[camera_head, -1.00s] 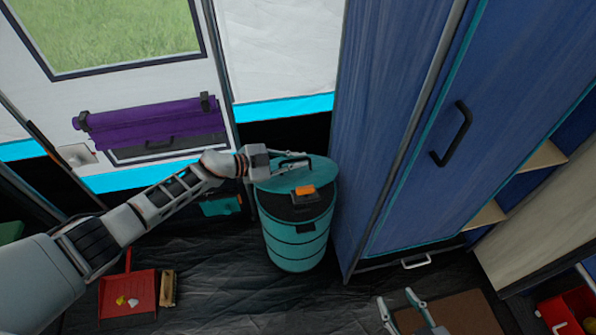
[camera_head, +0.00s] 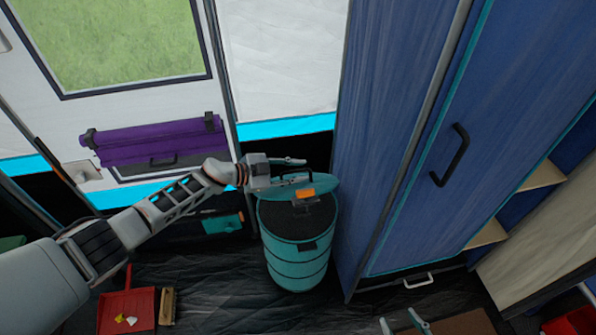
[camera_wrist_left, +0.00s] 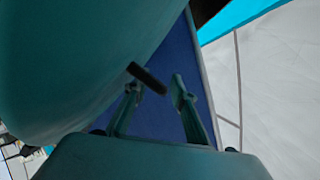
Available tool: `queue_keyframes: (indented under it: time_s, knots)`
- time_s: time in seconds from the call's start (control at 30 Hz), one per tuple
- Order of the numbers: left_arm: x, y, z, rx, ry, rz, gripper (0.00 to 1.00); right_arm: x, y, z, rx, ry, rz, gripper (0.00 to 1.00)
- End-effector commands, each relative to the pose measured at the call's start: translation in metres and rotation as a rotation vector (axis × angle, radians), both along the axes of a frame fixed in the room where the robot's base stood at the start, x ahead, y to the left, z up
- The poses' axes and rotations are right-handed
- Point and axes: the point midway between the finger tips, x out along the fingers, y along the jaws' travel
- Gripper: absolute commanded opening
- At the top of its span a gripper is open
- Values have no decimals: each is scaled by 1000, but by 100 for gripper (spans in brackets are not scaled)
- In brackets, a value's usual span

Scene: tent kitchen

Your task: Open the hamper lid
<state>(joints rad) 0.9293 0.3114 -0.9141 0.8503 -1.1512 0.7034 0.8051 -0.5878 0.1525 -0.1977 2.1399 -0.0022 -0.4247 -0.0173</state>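The hamper (camera_head: 295,260) is a teal drum with dark bands in the head view, standing on the floor left of the blue wardrobe. Its teal lid (camera_head: 277,190) is tilted up at the back, and the dark inside or top (camera_head: 290,220) shows in front. An orange latch piece (camera_head: 305,193) sits at the front. My left gripper (camera_head: 296,168) is behind the raised lid. In the left wrist view its fingers (camera_wrist_left: 157,98) are apart, with a dark bar (camera_wrist_left: 147,78) between or just beyond them; contact is unclear. The lid (camera_wrist_left: 75,65) fills the left there. My right gripper (camera_head: 403,322) is open and empty at the bottom edge, partly cut off.
The blue wardrobe (camera_head: 400,150) stands close on the hamper's right. The tent wall (camera_head: 280,60) is behind. A red dustpan (camera_head: 125,312) and a small brush (camera_head: 167,306) lie on the floor at lower left. The dark floor in front of the hamper is clear.

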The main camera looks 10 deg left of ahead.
Motion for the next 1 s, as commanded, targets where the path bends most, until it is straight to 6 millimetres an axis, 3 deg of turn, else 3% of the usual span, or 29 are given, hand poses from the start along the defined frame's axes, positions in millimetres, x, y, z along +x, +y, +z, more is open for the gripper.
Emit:
queue_keyframes:
  time_s: [0.27,0.43,1.0]
  knots:
    - [-2,0,-1,-1,3,-2,25,-1,2,1,5,1,-1,40]
    - [-6,9,3,0,2,-1,25,-1,1,1,3,0,-1,40]
    - [-51,85,36,0,3,0,25,0,1,0,2,0,0,40]
